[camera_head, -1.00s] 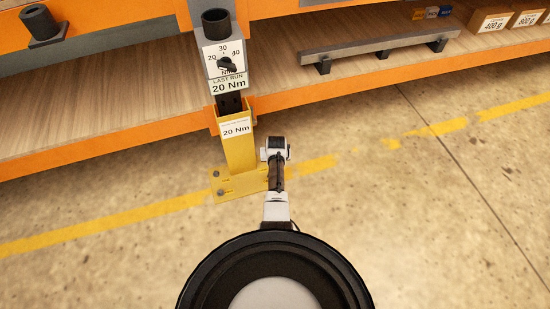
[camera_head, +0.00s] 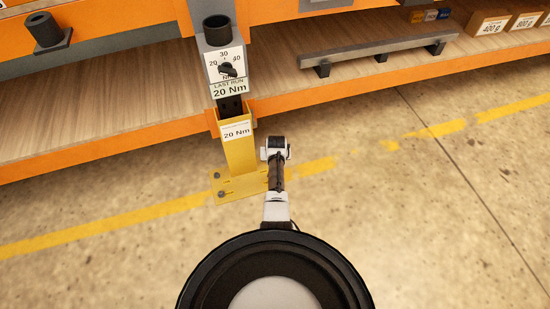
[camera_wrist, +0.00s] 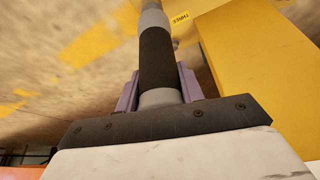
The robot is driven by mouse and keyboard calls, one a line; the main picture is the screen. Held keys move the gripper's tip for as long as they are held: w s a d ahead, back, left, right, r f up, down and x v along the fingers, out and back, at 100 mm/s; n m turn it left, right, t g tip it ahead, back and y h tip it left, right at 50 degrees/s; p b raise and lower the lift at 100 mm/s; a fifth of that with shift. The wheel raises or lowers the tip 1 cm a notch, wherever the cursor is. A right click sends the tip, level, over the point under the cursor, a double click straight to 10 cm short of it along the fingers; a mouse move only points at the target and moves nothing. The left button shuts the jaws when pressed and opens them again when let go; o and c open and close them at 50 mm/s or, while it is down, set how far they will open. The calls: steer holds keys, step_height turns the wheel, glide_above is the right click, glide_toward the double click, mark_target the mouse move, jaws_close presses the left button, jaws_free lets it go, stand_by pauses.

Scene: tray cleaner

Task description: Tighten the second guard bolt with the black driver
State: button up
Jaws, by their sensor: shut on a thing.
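The black driver (camera_wrist: 156,60), with grey collars at both ends, is clamped between the purple fingers of my gripper (camera_wrist: 158,88) in the wrist view. Its far end runs out of the top of that picture. The yellow guard (camera_head: 239,155), labelled 20 Nm, stands at the foot of the rack post. Two bolts show on the left side of its base plate, one at the back (camera_head: 216,174) and one at the front (camera_head: 221,194). The guard (camera_wrist: 250,60) fills the right of the wrist view. My wrist (camera_head: 276,148) is just right of the guard; it hides part of the plate.
A torque station (camera_head: 226,70) with a dial and a "LAST RUN 20 Nm" sign is on the post above the guard. A grey bar (camera_head: 380,55) and weight boxes (camera_head: 492,25) lie on the lower shelf (camera_head: 90,110). The floor at right is clear.

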steer(key=shift+w+r+p, duration=0.1)
steer(key=shift+r+p, duration=2)
steer(key=shift+r, duration=0.5)
steer(key=shift+a, duration=0.1)
